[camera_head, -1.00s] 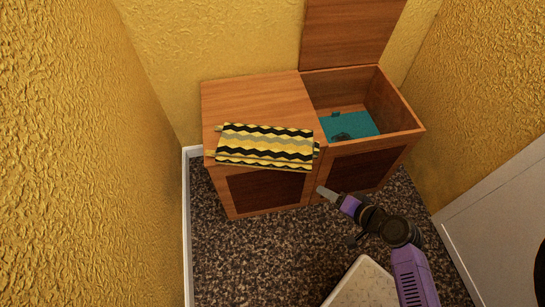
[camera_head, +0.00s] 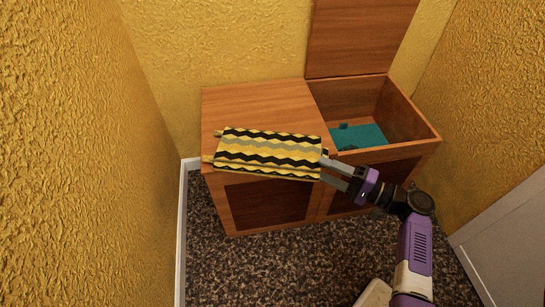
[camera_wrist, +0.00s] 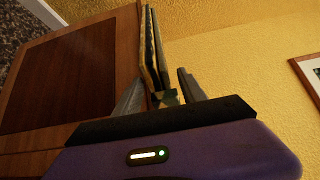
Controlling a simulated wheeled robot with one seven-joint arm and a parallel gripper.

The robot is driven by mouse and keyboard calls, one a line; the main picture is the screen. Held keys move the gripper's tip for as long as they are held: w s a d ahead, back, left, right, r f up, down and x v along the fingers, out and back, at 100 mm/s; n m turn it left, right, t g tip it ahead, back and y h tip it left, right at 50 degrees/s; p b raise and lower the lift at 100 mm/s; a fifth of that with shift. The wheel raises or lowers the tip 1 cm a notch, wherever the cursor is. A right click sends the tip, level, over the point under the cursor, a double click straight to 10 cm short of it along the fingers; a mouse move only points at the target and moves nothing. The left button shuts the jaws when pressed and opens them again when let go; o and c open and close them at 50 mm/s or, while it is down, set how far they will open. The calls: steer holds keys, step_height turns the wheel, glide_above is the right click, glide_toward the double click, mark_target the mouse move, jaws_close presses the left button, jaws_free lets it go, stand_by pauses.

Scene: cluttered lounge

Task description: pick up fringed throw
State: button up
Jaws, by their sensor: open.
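The fringed throw (camera_head: 268,151), folded flat with black, yellow and grey zigzag bands, lies on the closed left top of the wooden chest, its front edge near the chest's front edge. Tabs stick out at its left end. My gripper (camera_head: 324,170) is open at the throw's right end, one finger above the other. In the wrist view the throw (camera_wrist: 153,50) shows edge-on, and its near end reaches between the fingers of my gripper (camera_wrist: 160,88). I cannot tell whether the fingers touch it.
The wooden chest (camera_head: 255,99) stands against the yellow back wall (camera_head: 215,40). Its right compartment is open, lid raised, with a teal thing (camera_head: 362,135) inside. A yellow wall (camera_head: 80,150) is close on the left. Dark speckled floor (camera_head: 250,270) is clear in front.

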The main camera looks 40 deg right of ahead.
mark_target(305, 162)
steer(key=shift+a+b+x, duration=0.1)
steer(key=shift+b+x, duration=0.3)
steer(key=shift+x, duration=1.25)
steer(key=shift+a+b+x, duration=0.15)
steer(key=shift+b+x, duration=0.25)
steer(key=shift+x, duration=1.25)
jaws_close()
